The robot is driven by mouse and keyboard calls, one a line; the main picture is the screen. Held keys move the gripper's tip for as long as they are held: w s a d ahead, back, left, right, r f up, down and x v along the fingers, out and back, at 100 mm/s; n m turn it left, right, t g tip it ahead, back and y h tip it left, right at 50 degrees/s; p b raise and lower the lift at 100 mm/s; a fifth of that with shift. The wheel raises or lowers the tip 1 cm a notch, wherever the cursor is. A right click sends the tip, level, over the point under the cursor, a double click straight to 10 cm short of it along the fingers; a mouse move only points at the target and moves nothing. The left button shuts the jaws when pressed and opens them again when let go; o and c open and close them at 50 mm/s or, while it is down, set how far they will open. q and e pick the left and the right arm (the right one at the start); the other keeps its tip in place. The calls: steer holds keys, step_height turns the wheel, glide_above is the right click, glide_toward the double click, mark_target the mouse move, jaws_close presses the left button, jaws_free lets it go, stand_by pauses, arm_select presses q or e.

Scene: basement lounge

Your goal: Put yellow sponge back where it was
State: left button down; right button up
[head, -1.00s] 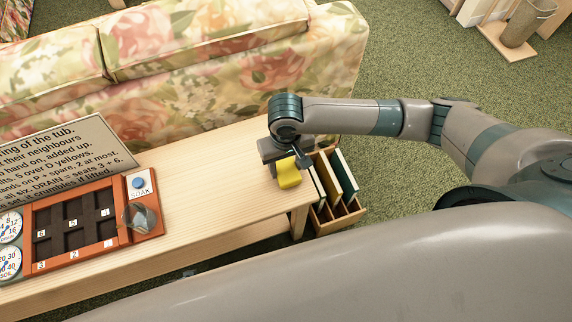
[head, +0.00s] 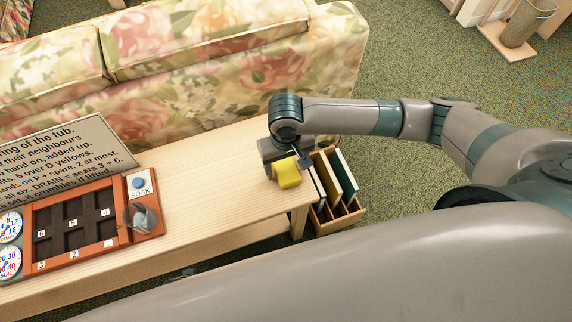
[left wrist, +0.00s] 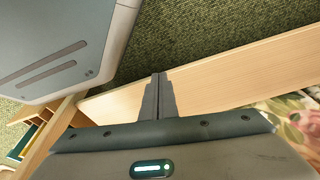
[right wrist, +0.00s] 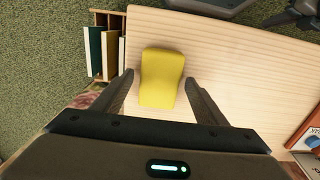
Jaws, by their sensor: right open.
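The yellow sponge (head: 288,174) rests on the right end of the wooden table (head: 218,180). My right gripper (head: 286,170) is over it, with its fingers spread. In the right wrist view the sponge (right wrist: 161,78) lies between and just beyond the open fingertips (right wrist: 158,80), with a gap on each side. My left gripper (left wrist: 158,80) shows in the left wrist view with its two fingers together and nothing between them. The left gripper is not in the head view.
An orange puzzle tray (head: 72,223) with dark seats, a glassy piece (head: 141,217) and a SOAK button (head: 140,183) stand at the left, before a text sign (head: 67,155). A wooden rack with upright books (head: 340,212) stands off the table's right end. A floral sofa (head: 200,70) is behind.

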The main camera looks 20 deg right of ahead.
mark_target(286, 168)
arm_select(q)
steer(key=shift+s+a+f+p, duration=0.1)
steer(key=shift+s+f+p, duration=0.2)
steer(key=shift+f, duration=0.3)
steer(key=shift+s+a+f+p, duration=0.1)
steer(key=shift+s+f+p, duration=0.1)
steer(key=shift+f+p, duration=0.3)
arm_select(e)
step_height(286, 168, up, 12)
arm_select(q)
steer(key=shift+s+f, duration=0.15)
steer(key=shift+s, duration=0.05)
